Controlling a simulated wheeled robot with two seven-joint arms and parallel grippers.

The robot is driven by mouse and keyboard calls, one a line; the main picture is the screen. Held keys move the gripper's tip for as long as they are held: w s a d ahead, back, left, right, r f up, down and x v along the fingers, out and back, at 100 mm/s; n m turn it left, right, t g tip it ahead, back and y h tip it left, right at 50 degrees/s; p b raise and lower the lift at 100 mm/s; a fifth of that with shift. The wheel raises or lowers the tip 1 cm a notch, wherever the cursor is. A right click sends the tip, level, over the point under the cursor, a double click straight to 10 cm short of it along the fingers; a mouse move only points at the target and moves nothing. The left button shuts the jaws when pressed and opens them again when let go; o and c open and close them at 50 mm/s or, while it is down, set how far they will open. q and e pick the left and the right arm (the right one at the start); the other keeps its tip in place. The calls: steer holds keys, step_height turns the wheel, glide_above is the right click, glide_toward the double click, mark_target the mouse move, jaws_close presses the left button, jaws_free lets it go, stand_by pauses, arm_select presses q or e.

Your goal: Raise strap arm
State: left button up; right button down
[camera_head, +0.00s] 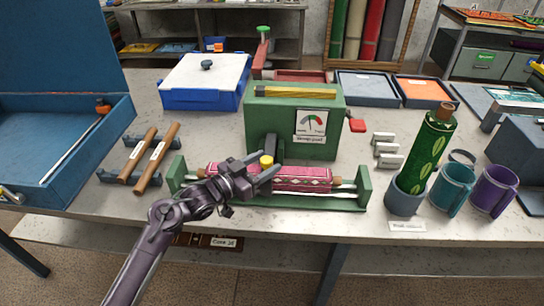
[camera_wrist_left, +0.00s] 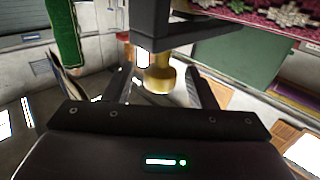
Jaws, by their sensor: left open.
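The strap arm is a dark bar (camera_head: 273,148) at the front of the green machine (camera_head: 290,118), with a yellow knob (camera_head: 266,161) near its front end. It crosses over a pink patterned roll (camera_head: 302,180) lying in a green cradle (camera_head: 365,183). My left gripper (camera_head: 262,169) is open at the knob, in front of the machine. In the left wrist view, the yellow knob (camera_wrist_left: 159,78) hangs from the dark bar (camera_wrist_left: 180,38) and appears between the two fingers. I cannot tell whether they touch it. My right gripper is not in view.
Two wooden-handled rollers (camera_head: 155,158) rest on a blue rack at left, beside a blue open case (camera_head: 60,190). A blue box with a white lid (camera_head: 205,75) stands behind. Cups (camera_head: 455,185) and a green roll (camera_head: 430,148) stand at right.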

mark_target(271, 159)
arm_select(q)
steer(key=shift+x, duration=1.5)
jaws_close()
